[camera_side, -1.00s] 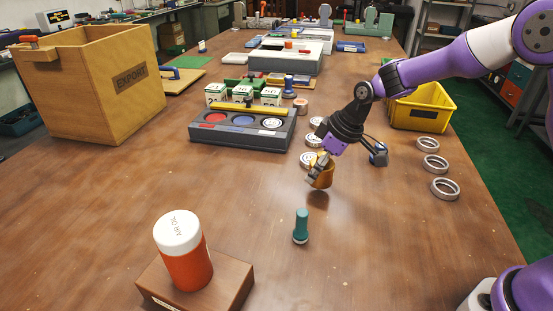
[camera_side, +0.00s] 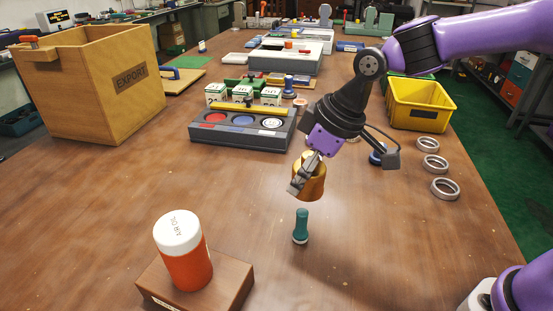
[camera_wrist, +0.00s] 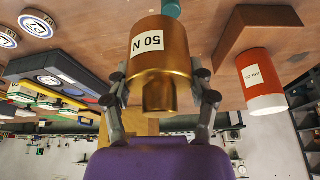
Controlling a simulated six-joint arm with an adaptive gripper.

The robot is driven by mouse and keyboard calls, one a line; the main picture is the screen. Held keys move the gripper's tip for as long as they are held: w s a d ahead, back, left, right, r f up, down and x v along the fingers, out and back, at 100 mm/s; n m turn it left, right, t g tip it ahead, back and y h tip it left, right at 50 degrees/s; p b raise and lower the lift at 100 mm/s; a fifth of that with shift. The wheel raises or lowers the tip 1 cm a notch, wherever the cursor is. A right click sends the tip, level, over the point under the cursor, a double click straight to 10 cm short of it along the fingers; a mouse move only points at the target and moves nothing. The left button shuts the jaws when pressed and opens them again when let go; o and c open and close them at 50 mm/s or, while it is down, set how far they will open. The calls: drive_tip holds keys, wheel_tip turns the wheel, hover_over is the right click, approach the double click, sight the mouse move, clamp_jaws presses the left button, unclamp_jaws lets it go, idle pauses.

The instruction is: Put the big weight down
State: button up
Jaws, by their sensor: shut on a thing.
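The big weight (camera_side: 311,180) is a brass cylinder held above the table. In the wrist view the weight (camera_wrist: 160,48) fills the middle and carries a white label reading 50 N. My gripper (camera_side: 302,180) is shut on it, with one finger on each side of its narrower neck in the wrist view (camera_wrist: 160,95). In the side view the weight hangs slightly tilted, above and behind a small teal-handled piece (camera_side: 301,225) standing on the table. The weight looks clear of the tabletop.
An orange can with a white lid (camera_side: 187,265) stands on a wooden block (camera_side: 230,285) at the front. A grey tray with coloured discs (camera_side: 215,138), a yellow bin (camera_side: 418,115), metal rings (camera_side: 444,189) and an EXPORT crate (camera_side: 85,90) stand around. The left-front tabletop is bare.

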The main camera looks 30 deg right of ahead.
drive_tip(key=s+a+n+g+y, duration=0.1)
drive_tip(key=s+a+n+g, duration=0.2)
drive_tip(key=s+n, duration=0.7)
drive_tip(key=s+a+n+g, duration=0.3)
drive_tip(key=s+n, duration=0.3)
drive_tip(key=s, duration=0.9)
drive_tip(key=w+d+f, duration=0.1)
drive_tip(key=w+f, duration=0.1)
drive_tip(key=w, duration=0.1)
drive_tip(key=w+d+f, duration=0.1)
drive_tip(key=w+f, duration=0.1)
drive_tip(key=w, duration=0.2)
drive_tip(key=w+d+f, duration=0.1)
drive_tip(key=w+f, duration=0.1)
drive_tip(key=w, duration=0.1)
drive_tip(key=shift+w+f, duration=0.25)
drive_tip(key=shift+f, duration=2.05)
drive_tip(key=shift+f, duration=0.1)
drive_tip(key=o, duration=1.4)
drive_tip(key=shift+o, duration=0.2)
